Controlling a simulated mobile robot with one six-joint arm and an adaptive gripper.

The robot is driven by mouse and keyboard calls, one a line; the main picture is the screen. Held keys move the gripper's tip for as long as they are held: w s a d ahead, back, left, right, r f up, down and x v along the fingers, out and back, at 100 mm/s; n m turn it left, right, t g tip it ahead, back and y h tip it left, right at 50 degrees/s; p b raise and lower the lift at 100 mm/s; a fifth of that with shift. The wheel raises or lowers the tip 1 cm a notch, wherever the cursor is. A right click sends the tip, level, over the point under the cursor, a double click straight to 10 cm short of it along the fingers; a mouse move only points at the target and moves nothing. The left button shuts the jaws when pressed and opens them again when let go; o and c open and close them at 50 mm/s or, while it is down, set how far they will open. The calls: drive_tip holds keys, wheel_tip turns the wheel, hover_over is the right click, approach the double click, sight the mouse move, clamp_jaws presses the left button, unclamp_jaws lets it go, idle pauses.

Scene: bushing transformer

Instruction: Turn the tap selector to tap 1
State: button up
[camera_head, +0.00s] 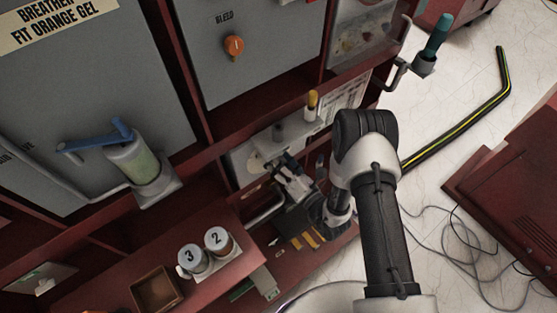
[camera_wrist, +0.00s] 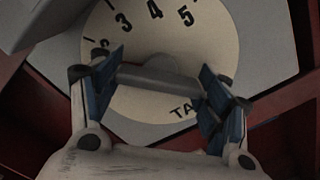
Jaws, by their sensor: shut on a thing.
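The tap selector's pale round dial (camera_wrist: 140,35) fills the top of the wrist view, with 3, 4 and 5 readable and a partly hidden mark at the left. Part of a word starting "TA" shows at the lower right. Its grey bar handle (camera_wrist: 160,80) lies almost level across the dial. My gripper (camera_wrist: 158,84) has its blue fingertips at the two ends of this bar and is shut on it. No 1 is visible, and I cannot tell which number the handle points to. In the head view my gripper (camera_head: 287,170) is at the dial (camera_head: 247,160), partly covering it.
Jars marked 3 (camera_head: 193,261) and 2 (camera_head: 218,243) stand on a red shelf with a brown tray (camera_head: 157,290). An orange bleed knob (camera_head: 234,46), a blue-handled valve (camera_head: 130,150), a yellow-topped part (camera_head: 312,104) and a teal-handled part (camera_head: 434,42) are around. Cables lie on the floor.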

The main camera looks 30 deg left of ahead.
drive_tip(key=shift+n, duration=2)
drive_tip(key=o, duration=1.1)
drive_tip(key=shift+c, duration=0.2)
drive_tip(key=v, duration=1.2)
